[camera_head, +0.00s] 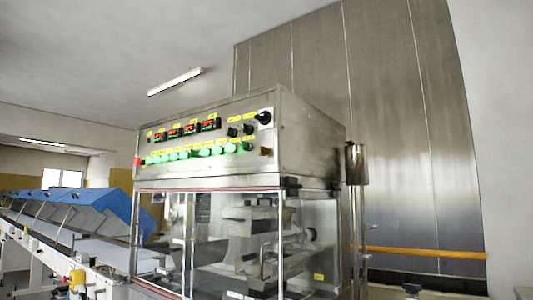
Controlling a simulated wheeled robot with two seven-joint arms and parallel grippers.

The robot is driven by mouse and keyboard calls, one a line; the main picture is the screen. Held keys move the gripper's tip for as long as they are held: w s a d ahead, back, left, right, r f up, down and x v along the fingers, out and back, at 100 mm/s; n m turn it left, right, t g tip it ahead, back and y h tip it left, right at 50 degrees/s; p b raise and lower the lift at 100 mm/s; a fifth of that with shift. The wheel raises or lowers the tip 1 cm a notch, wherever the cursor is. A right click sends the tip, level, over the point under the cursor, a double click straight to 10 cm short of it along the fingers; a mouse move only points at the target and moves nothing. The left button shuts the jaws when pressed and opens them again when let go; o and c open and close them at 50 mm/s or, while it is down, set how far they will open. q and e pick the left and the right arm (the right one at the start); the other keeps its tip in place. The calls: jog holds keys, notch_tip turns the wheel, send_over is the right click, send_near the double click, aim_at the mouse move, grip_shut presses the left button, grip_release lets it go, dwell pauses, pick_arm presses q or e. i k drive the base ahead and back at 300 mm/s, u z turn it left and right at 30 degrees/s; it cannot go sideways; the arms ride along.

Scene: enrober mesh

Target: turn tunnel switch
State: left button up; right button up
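The machine's steel control box (310,135) stands in the middle of the head view, on top of a glass-sided cabinet. Its front panel has a row of red digital displays (190,130) and a row of green lit buttons or switches (185,154) below them. Black rotary knobs (240,130) sit at the right of the panel, with a larger black knob (263,117) at the upper right. Small yellow labels mark the controls, but they are too small to read, so I cannot tell which one is the tunnel switch. Neither of my grippers is in view.
The glass cabinet (235,240) encloses metal machinery. A conveyor line with blue covers (105,207) runs off to the left. A vertical steel post with a cylinder (356,165) stands at the cabinet's right. Tall steel wall panels (400,130) with a yellow rail (425,252) are behind.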

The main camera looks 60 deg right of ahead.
aim_at(244, 145)
jog(key=z, duration=1.15)
jog(key=i, duration=1.2)
jog(key=z, duration=1.2)
